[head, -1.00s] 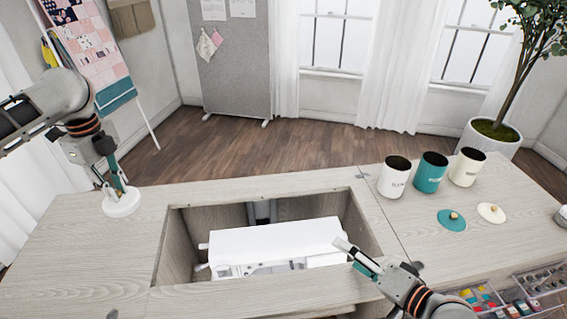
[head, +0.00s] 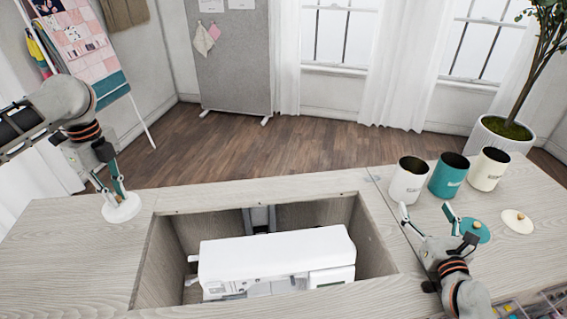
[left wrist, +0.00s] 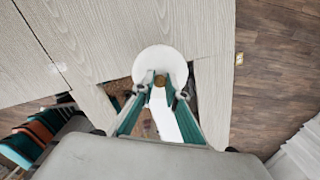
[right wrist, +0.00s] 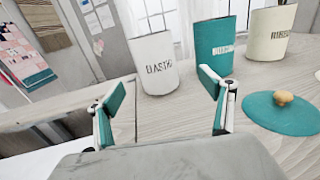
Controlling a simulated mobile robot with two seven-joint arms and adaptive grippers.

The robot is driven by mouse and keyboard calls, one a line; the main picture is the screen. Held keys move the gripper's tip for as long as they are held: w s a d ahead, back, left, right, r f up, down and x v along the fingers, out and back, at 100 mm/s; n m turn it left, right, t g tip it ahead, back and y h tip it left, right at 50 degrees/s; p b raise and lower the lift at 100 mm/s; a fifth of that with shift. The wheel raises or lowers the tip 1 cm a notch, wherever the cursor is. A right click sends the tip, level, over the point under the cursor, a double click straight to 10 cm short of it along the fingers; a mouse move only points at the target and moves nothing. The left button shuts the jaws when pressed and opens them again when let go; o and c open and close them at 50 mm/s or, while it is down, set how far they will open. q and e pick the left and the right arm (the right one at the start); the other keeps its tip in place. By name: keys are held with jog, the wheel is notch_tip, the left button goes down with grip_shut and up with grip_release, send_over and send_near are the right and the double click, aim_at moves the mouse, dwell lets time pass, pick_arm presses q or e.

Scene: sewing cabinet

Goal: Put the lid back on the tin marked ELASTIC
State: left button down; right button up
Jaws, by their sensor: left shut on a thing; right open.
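The white tin (head: 408,180) stands open and upright on the right of the cabinet top. Its marking shows in the right wrist view (right wrist: 155,64) and reads roughly "LASTIC". My left gripper (head: 118,196) is shut on the knob of a white lid (head: 122,209) at the cabinet's left; the lid also shows in the left wrist view (left wrist: 160,58). I cannot tell whether the lid touches the top. My right gripper (head: 425,209) is open and empty, just in front of the white tin, with the tin beyond its fingers in the right wrist view.
An open teal tin (head: 448,177) and an open cream tin (head: 488,170) stand right of the white one. A teal lid (head: 478,234) and a cream lid (head: 517,221) lie in front. A sewing machine (head: 275,255) sits in the cabinet's well, between my grippers.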

aim_at(415, 190)
jog(key=shift+r, duration=0.1)
jog(key=w, duration=0.6)
jog(key=shift+w+d, duration=0.1)
jog(key=shift+d, duration=0.15)
jog(key=shift+w, duration=0.25)
jog(key=shift+w+a+p, duration=0.1)
jog(key=shift+w+p, duration=0.25)
jog(key=shift+w, duration=2.3)
jog(key=c, duration=1.3)
